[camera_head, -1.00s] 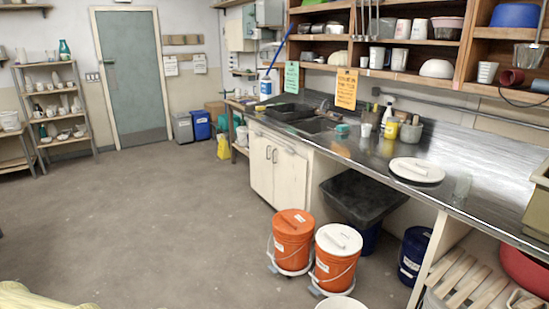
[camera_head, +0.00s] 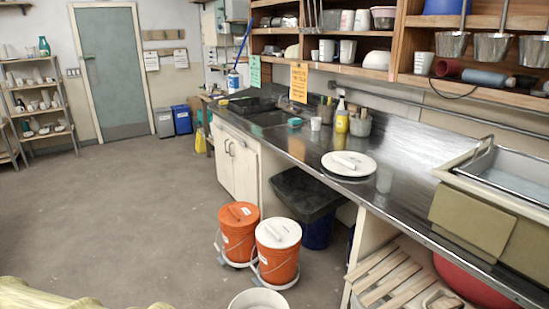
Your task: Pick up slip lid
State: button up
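A round white lid with a bar handle (camera_head: 366,168) lies flat on the steel counter. On the floor, an orange bucket wears an orange lid with a handle (camera_head: 239,213). Beside it, a second orange bucket (camera_head: 277,265) wears a white lid with a handle (camera_head: 279,231). Both buckets stand upright on low wheeled bases. A pale round container (camera_head: 257,300) is cut off by the bottom edge. I cannot tell by sight which lid is the slip lid. My gripper is not in view.
The steel counter (camera_head: 420,150) runs along the right, with a metal basin (camera_head: 510,178) at its right end. A dark-topped bin (camera_head: 305,195) stands under the counter beside the white cabinet (camera_head: 238,165). Open floor (camera_head: 110,215) lies to the left.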

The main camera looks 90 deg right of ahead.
aim_at(349, 164)
jog(key=k, duration=1.6)
jog(key=z, duration=1.95)
jog(key=i, duration=1.65)
